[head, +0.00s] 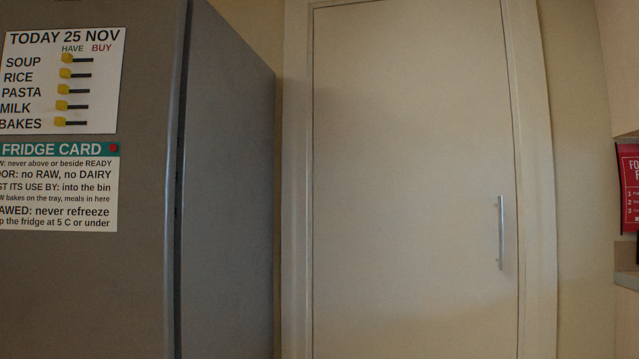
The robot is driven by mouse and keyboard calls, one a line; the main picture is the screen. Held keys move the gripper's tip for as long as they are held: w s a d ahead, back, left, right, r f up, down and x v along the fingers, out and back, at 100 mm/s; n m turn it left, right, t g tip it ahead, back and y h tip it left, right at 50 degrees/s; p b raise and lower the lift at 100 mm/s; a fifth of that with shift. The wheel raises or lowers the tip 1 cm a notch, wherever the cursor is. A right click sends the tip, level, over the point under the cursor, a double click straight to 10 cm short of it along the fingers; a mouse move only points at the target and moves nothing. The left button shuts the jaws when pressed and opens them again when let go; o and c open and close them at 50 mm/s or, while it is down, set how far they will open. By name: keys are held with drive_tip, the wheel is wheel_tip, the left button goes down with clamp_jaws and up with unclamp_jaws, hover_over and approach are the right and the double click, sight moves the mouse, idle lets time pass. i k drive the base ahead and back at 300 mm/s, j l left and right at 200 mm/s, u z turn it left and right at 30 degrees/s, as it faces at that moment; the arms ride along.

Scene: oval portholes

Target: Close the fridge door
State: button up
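The grey fridge door (80,285) fills the left of the head view, its front facing me. It carries a white list headed "TODAY 25 NOV" (100,95) and a "FRIDGE CARD" (60,190) with a red dot at its corner. The door's right edge runs beside the fridge's grey side (230,180), with only a thin dark line between them. No wide gap and no fridge inside show at this edge. The door's left edge, bottom and handle are out of view. My gripper is not in view.
A pale room door (410,150) with a vertical silver handle (501,232) stands shut in its frame right of the fridge. A red notice (629,185) and a counter edge (627,279) show at the far right. The floor is out of view.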

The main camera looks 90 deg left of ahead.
sight(87, 205)
drive_tip(key=u, duration=4.2)
drive_tip(key=i+j+z, duration=0.1)
drive_tip(key=i, duration=0.25)
drive_tip(key=i+j, duration=0.2)
drive_tip(key=i, duration=0.15)
drive_tip(key=z, duration=0.05)
